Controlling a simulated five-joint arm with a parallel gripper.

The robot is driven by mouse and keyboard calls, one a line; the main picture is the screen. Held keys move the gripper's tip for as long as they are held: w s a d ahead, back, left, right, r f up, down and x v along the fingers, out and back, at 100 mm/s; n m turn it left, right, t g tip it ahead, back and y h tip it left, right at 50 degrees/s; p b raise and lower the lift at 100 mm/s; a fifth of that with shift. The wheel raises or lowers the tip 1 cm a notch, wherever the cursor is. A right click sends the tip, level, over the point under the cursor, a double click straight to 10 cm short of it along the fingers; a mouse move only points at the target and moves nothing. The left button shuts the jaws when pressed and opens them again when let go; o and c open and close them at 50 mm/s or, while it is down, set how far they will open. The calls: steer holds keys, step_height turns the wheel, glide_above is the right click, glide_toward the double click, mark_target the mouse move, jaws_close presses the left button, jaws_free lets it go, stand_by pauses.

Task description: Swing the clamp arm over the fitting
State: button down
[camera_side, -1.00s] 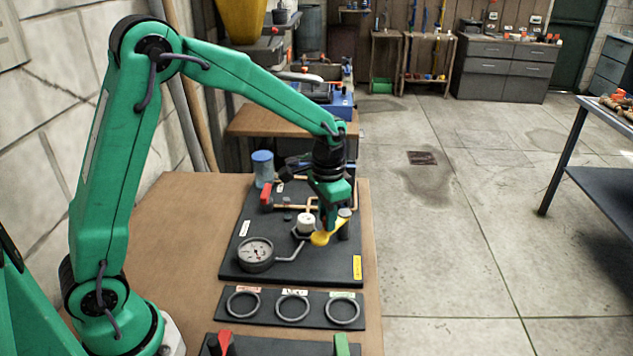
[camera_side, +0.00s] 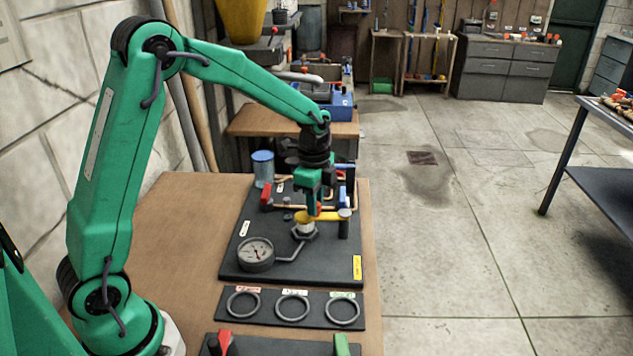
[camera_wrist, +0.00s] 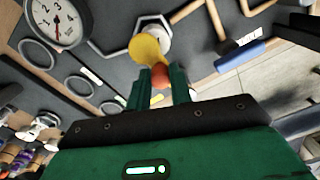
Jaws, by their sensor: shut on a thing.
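The yellow clamp arm (camera_side: 326,216) reaches left from a dark post (camera_side: 344,228) on the black board. Its rounded end (camera_wrist: 146,49) lies over part of the pale fitting (camera_side: 304,229), which stands in a grey hexagonal seat. Some of the fitting (camera_wrist: 160,33) still shows beside the yellow end in the wrist view, so I cannot tell whether the two are exactly centred. My gripper (camera_side: 312,207) is above the clamp arm, pointing down. Its green fingers (camera_wrist: 166,80) are shut on the clamp arm's orange-red knob (camera_wrist: 160,77).
A pressure gauge (camera_side: 255,254) sits front left of the fitting. A red-handled valve (camera_side: 266,194), copper pipes and a blue canister (camera_side: 263,168) stand behind. A strip with three grey rings (camera_side: 291,307) lies in front. The bench's left side is bare.

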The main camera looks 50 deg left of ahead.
steer(key=shift+w+a+r+m, duration=0.1)
steer(key=shift+w+a+m, duration=0.25)
steer(key=shift+m, duration=0.35)
steer(key=shift+w+d, duration=0.1)
steer(key=c, duration=1.3)
jaws_free()
steer(key=shift+o, duration=0.2)
steer(key=shift+s+r, duration=0.2)
steer(key=shift+r, duration=3.65)
